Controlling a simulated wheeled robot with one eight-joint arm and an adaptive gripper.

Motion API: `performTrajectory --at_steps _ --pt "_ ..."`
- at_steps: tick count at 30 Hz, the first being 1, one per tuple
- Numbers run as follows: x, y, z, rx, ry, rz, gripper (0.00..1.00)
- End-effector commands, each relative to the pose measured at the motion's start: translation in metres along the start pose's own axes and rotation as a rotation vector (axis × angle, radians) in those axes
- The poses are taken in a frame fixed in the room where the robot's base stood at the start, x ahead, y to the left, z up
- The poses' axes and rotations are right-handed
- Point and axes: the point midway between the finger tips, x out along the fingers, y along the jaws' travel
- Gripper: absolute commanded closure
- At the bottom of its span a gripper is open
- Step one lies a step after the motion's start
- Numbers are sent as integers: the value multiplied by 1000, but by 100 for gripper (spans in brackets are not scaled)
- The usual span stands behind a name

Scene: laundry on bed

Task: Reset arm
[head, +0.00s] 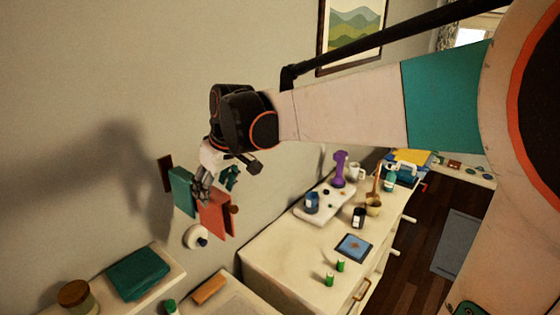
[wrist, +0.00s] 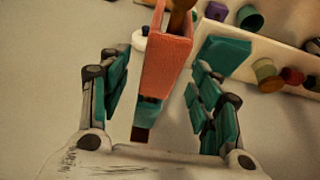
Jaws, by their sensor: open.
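My gripper (head: 216,184) hangs from my arm near the wall at left of centre in the head view. Its fingers are spread apart with nothing gripped. A salmon cloth-like item (head: 213,214) and a teal one (head: 181,193) hang by the wall just below and beside it, with brown wooden ends (head: 165,173). In the wrist view, the salmon item (wrist: 166,66) and part of the teal one (wrist: 149,110) show between the spread fingers. I cannot tell whether the fingers touch them.
A white round thing (head: 194,238) is below the hanging items. A shelf with a folded teal cloth (head: 139,272) is lower left. A cream dresser (head: 282,262) holds a tray (head: 329,216), a purple dumbbell-like thing (head: 340,170) and cups. A framed picture (head: 352,32) hangs behind my arm.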

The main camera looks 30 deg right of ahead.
Motion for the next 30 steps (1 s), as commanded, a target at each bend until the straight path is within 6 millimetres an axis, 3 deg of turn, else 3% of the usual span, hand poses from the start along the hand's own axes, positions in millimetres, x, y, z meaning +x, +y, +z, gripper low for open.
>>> performTrajectory --at_steps 6,14,22,30 --pt "-35 -1 3 1 0 0 42" --pt "-50 -7 15 15 9 11 42" --pt "-60 -36 82 107 75 72 42" --pt "-54 -59 154 201 155 124 42"
